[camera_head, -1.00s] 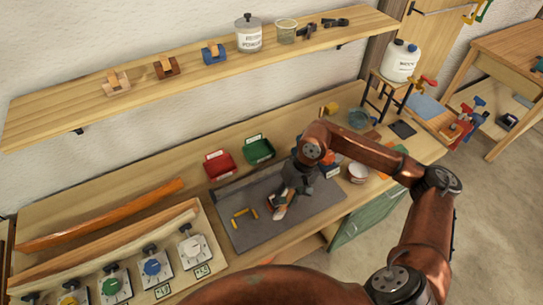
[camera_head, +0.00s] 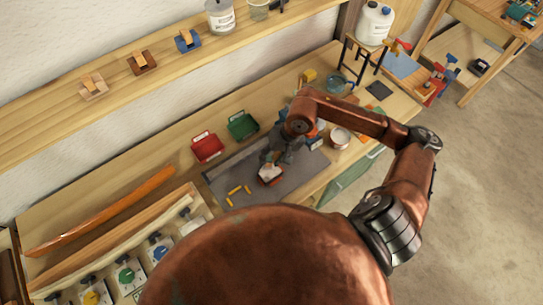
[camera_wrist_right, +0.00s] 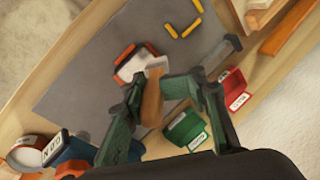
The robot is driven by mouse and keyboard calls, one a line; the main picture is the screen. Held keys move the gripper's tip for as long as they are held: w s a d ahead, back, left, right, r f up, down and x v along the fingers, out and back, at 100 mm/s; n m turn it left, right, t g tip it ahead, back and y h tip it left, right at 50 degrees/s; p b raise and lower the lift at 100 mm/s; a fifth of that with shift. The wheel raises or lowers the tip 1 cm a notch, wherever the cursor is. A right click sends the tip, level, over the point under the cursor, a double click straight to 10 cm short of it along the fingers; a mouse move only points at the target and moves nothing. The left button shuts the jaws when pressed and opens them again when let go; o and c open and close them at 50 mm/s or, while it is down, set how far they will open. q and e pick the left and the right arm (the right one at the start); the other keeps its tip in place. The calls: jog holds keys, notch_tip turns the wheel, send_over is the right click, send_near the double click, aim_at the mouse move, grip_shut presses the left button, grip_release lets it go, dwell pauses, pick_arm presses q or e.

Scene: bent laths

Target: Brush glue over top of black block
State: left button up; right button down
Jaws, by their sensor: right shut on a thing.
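My right gripper (camera_wrist_right: 165,92) is shut on a brown wooden handle (camera_wrist_right: 152,100), seen in the right wrist view. In the head view the right gripper (camera_head: 274,158) is over the grey mat (camera_head: 297,180) on the bench. The bristles are not clear. I cannot make out the black block with certainty. My left gripper is not in view.
A red bin (camera_head: 207,147) and a green bin (camera_head: 242,125) stand behind the mat. Yellow pieces (camera_head: 234,190) lie on the mat's left. A long orange lath (camera_head: 100,213) lies at the left. A white pot (camera_head: 340,137) stands right of the mat. The mat's front is clear.

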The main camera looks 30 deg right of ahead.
aim_at(270, 168)
notch_tip(270, 168, down, 3)
jog(key=shift+r, duration=0.1)
jog(key=shift+f, duration=0.75)
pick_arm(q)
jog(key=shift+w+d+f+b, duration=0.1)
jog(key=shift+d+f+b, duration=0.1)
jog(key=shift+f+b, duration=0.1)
pick_arm(e)
jog(key=shift+f, duration=0.65)
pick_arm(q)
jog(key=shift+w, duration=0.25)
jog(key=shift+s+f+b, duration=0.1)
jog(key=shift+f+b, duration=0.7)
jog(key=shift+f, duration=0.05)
pick_arm(e)
jog(key=shift+f, duration=0.65)
jog(key=shift+d, duration=0.1)
